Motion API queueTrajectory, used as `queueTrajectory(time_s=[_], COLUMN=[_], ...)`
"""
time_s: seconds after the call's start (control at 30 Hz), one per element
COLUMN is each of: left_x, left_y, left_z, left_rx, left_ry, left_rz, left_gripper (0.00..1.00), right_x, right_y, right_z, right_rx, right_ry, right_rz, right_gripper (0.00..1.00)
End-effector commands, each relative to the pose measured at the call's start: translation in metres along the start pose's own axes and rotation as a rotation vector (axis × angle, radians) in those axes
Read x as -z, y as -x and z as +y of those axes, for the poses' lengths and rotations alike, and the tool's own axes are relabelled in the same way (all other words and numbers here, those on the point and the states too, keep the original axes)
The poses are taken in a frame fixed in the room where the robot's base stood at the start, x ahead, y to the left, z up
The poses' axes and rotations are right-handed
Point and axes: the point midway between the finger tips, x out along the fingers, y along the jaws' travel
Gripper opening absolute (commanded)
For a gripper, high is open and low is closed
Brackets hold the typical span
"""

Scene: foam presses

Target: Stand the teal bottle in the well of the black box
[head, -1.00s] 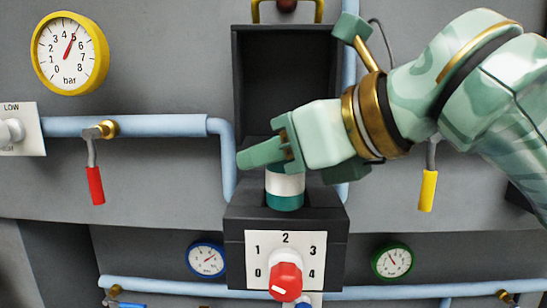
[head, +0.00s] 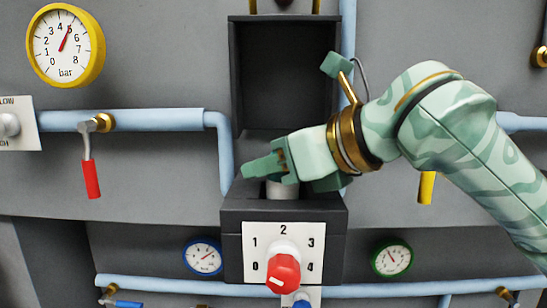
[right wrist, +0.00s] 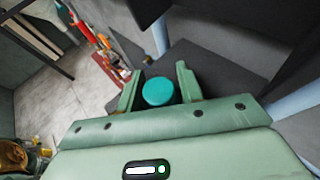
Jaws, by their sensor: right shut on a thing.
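The teal bottle shows in the head view as a pale band (head: 283,189) below my right gripper (head: 272,168). Its teal lower end is hidden inside the black box (head: 232,226), so the bottle stands upright, partly down in the well. My right gripper is shut on its upper part. In the right wrist view, the bottle's round teal top (right wrist: 158,91) sits between the two fingers of the gripper (right wrist: 158,86). The well's floor is hidden, so I cannot tell whether the bottle touches it. My left gripper is not in view.
A dark open housing (head: 284,75) rises behind the box. The box front carries a numbered plate (head: 255,262) with a red knob (head: 283,273). Blue pipes (head: 160,120) run beside it, with a red-handled valve (head: 91,180) on the left and a yellow handle (head: 427,187) on the right.

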Motion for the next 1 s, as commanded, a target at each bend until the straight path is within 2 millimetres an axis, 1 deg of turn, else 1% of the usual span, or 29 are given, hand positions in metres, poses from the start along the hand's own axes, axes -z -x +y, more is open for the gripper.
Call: queueTrajectory(time_s=[0.17,0.2,0.27,0.67,0.77,0.87,0.97,1.0], left_x=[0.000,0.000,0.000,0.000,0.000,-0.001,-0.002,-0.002], left_y=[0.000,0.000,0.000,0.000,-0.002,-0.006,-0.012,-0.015], left_z=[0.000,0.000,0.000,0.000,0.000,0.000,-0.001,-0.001], left_rx=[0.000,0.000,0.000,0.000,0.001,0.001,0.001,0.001], left_ry=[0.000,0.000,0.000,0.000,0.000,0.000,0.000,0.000], left_rz=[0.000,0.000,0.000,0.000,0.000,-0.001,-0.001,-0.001], left_gripper=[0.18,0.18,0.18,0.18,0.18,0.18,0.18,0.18], right_x=[0.000,0.000,0.000,0.000,0.000,0.001,0.001,0.002], right_y=[0.000,0.000,0.000,0.000,0.005,0.018,0.041,0.052], right_z=[0.000,0.000,0.000,0.000,0.000,-0.001,-0.002,-0.001], right_rx=[0.000,0.000,0.000,0.000,0.001,0.003,0.006,0.006], right_ry=[0.000,0.000,0.000,0.000,0.001,0.003,0.003,0.003], right_rz=[0.000,0.000,0.000,0.001,0.000,-0.002,-0.004,-0.005], right_gripper=[0.13,0.45,0.62,0.62,0.62,0.62,0.62,0.62])
